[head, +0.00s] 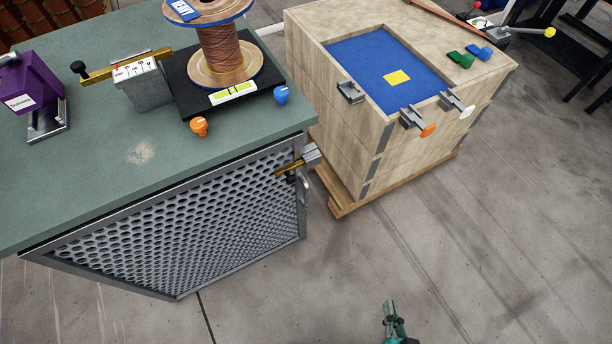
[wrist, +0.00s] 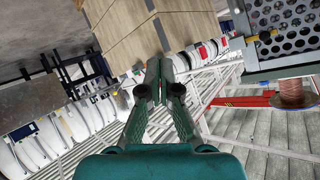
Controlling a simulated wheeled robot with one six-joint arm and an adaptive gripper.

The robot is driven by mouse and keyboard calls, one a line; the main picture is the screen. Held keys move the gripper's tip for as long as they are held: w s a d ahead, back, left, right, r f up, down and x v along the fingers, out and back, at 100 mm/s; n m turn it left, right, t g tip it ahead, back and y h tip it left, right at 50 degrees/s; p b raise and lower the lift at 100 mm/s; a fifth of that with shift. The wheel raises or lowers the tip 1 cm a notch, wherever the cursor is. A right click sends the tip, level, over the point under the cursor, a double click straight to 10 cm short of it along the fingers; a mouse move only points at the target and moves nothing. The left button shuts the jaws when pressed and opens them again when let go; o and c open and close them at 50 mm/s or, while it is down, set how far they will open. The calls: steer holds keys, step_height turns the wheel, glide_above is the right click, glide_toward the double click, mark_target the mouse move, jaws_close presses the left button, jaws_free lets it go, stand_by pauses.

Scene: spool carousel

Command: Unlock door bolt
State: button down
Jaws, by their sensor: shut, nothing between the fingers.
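The brass door bolt (head: 289,169) sits at the upper right corner of the perforated metal door (head: 200,215), beside a grey block on the cabinet's edge. It seems to reach towards that block, but whether it is engaged is too small to tell. A grey pull handle (head: 304,186) is just below it. My gripper (head: 390,308) is low in the head view, over the floor, well apart from the bolt. In the wrist view my gripper (wrist: 160,64) has its fingertips together with nothing between them. Part of the perforated door (wrist: 288,28) shows at that view's upper right.
The green cabinet top (head: 90,180) bears a copper spool (head: 223,55), a purple box (head: 30,85), a brass-barred scale and orange and blue knobs. A wooden crate (head: 410,150) with a blue inset stands to the right on a pallet. The floor (head: 500,240) at front right is clear.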

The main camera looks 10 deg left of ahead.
steer(key=w+a+f+m+g+y, duration=0.1)
steer(key=w+a+y, duration=0.2)
steer(key=w, duration=0.5)
steer(key=w+a+f+g+y, duration=0.1)
steer(key=w+a+f+y, duration=0.15)
steer(key=w, duration=0.65)
steer(key=w+a+r+n+g+y, duration=0.4)
steer(key=w+r+y, duration=0.3)
steer(key=w+r, duration=0.3)
step_height(320, 180, up, 3)
steer(key=shift+w+a+f+g, duration=0.1)
steer(key=shift+w+a+g, duration=0.15)
steer(key=shift+g, duration=0.25)
steer(key=shift+a, duration=0.1)
steer(key=s+x, duration=0.2)
steer(key=x, duration=1)
steer(key=shift+a+f, duration=0.5)
steer(key=shift+a, duration=0.25)
